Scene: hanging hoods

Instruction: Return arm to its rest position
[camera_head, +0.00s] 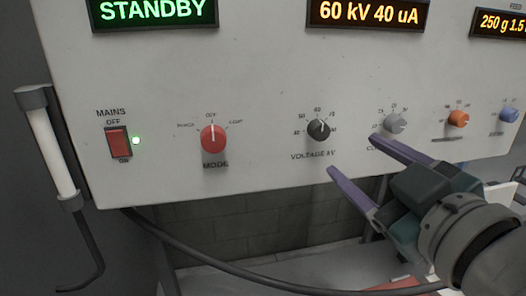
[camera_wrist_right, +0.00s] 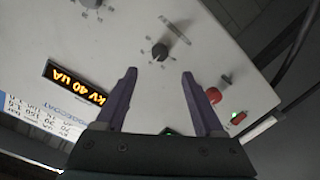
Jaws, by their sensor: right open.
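My right gripper (camera_head: 354,155) comes in from the lower right in the head view, in front of the panel's lower edge. Its two purple fingers are spread apart with nothing between them. In the right wrist view the open right gripper (camera_wrist_right: 158,74) points toward the panel. The black voltage knob (camera_head: 319,130) is up and left of the fingertips in the head view. It also shows in the right wrist view (camera_wrist_right: 160,52), just beyond the fingertips and apart from them. The grey knob (camera_head: 396,123) is just above the upper finger. My left gripper is not in view.
The pale control panel (camera_head: 262,80) carries a red mode knob (camera_head: 213,139), a red mains switch (camera_head: 118,142) beside a lit green lamp (camera_head: 136,141), and an orange knob (camera_head: 458,118). A cable (camera_head: 230,270) runs below the panel.

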